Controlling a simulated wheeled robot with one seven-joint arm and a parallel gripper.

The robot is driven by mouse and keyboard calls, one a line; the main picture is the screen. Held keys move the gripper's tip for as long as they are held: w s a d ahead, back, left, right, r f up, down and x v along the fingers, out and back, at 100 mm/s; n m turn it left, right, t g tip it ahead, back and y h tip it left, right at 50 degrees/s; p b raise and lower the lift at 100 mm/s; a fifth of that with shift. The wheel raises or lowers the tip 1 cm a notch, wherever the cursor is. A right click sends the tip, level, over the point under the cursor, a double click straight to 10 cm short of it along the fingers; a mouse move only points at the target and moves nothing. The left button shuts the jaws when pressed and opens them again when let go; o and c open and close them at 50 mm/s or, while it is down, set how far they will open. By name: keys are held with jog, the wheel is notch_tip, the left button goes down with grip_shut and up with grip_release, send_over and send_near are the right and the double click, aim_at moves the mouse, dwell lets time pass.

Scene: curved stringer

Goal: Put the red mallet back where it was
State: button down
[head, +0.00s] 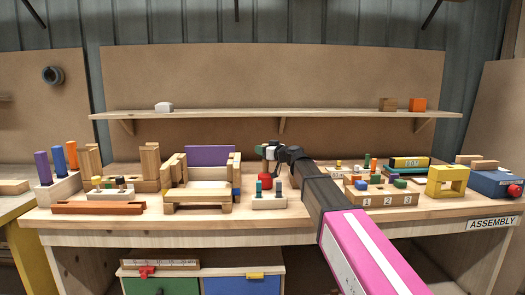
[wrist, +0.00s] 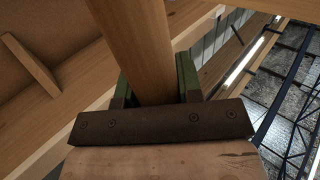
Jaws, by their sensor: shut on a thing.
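My gripper (head: 270,151) is over the middle of the bench, shut on a light wooden stick that looks like the handle of the red mallet. A rounded red part (head: 265,180), apparently the mallet's head, shows low below the gripper, behind a pale block with teal pegs (head: 269,200). Whether the head touches the bench cannot be told. In the wrist view the wooden handle (wrist: 135,45) stands between my gripper's green-sided fingers (wrist: 158,85); no red part shows there.
The workbench (head: 280,233) is crowded. A wooden chair-like assembly (head: 198,190) is left of the mallet and a numbered tray (head: 382,198) is to the right. A yellow block (head: 447,181) and blue box (head: 495,184) stand farther right. A shelf (head: 230,115) runs above.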

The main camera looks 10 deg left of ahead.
jog(key=c, duration=0.8)
grip_release()
jog(key=v, duration=1.2)
jog(key=shift+r, duration=0.1)
